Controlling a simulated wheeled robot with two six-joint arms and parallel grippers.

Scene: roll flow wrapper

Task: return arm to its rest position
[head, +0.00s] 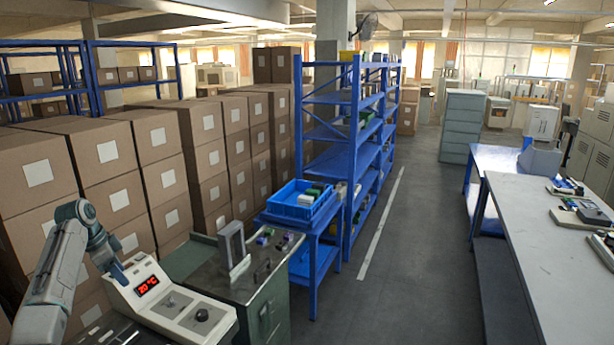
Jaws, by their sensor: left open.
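My left arm rises from the lower left corner, bends at a grey-teal joint and reaches down to the right. My left gripper (119,275) is at its end, open, pointing down at the left edge of the wrapper's control panel (175,308). The panel is pale, with a red lit display (147,286) reading 20 °C and a dark round knob (202,315). I see nothing held in the gripper. I cannot tell whether its fingertips touch the panel. My right gripper is out of view.
A green cabinet (268,305) with small items on top stands right of the panel. A blue crate (300,203) sits on a blue stand behind it. Stacked cartons (118,190) fill the left. The grey aisle floor (400,270) is clear, with a long table (545,260) at right.

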